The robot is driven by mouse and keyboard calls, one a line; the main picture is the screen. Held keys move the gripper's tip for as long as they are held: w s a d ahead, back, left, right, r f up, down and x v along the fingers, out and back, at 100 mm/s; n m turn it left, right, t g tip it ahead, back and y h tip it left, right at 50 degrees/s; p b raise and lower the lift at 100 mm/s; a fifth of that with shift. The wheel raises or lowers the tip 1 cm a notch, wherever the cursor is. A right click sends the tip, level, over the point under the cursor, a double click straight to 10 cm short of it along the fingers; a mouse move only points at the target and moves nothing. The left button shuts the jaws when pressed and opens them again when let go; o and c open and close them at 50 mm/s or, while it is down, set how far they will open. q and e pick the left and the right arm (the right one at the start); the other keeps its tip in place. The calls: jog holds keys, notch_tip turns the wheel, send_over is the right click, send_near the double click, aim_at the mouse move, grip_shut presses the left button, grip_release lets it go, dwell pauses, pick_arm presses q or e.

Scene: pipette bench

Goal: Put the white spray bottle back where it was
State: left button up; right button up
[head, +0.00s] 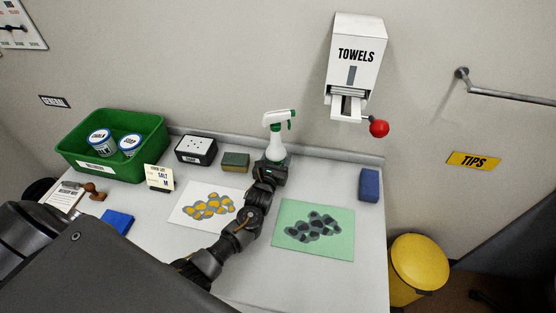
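The white spray bottle (279,148) has a white head with green parts. It stands upright at the back of the bench, near the wall edge. My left gripper (271,165) is right in front of the bottle's lower body and hides part of it. Its fingers are hidden behind the wrist, so I cannot tell whether they are closed on the bottle. I cannot tell whether the bottle's base touches the bench. My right gripper is out of view.
A sponge (235,162) and a black-and-white box (196,149) stand left of the bottle. A green bin (74,143) holds cans. White (185,212) and green (335,250) sheets bear stones. A blue block (369,185) stands right; a towel dispenser (354,60) hangs above.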

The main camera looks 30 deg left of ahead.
pick_arm(q)
jog(key=shift+f, duration=0.45)
jog(key=shift+w+f, duration=0.1)
jog(key=shift+f, duration=0.25)
jog(key=o, duration=1.4)
jog(key=shift+f, duration=0.15)
jog(key=shift+s+r, duration=0.2)
jog(key=s+p, duration=0.2)
jog(key=s, duration=0.1)
jog(key=s+d+p, duration=0.1)
jog(key=s+p, duration=0.1)
jog(key=s, duration=0.2)
jog(key=s+d+p, duration=0.1)
jog(key=s+p, duration=0.1)
jog(key=s, duration=0.1)
jog(key=shift+s+r+p, duration=0.1)
jog(key=shift+s+p, duration=0.05)
jog(key=shift+p, duration=0.15)
jog(key=shift+s, duration=0.65)
